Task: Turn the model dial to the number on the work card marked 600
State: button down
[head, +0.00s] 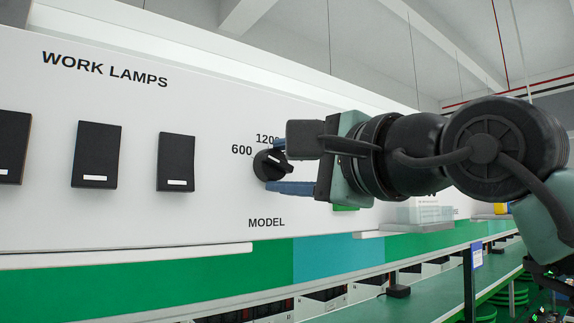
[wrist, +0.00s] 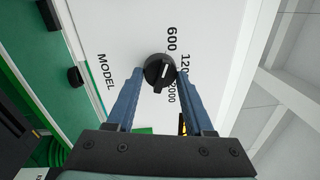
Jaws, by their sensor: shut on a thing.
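The black round model dial (head: 268,165) sits on the white panel above the word MODEL. The number 600 (head: 242,150) is at its upper left and 1200 (head: 266,139) above it, partly covered by my gripper. In the wrist view the dial (wrist: 156,71) has 600, 1200 and 2000 beside it. Its white mark lies on the side towards 1200; its exact aim is hard to tell. My gripper (head: 280,167) reaches in from the right, its blue fingers (wrist: 157,85) shut on the dial from both sides. I cannot make out a work card marked 600.
Black WORK LAMPS switches (head: 97,155) are on the panel to the left. A clear bin (head: 425,213) stands on a ledge at the right, behind my arm. A post with a small label (head: 477,257) stands at the lower right by the green bench (head: 440,287).

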jog(key=shift+r, duration=0.15)
jog(key=c, duration=0.7)
grip_release()
jog(key=o, duration=0.4)
jog(key=shift+w, duration=0.15)
jog(key=shift+f, duration=0.2)
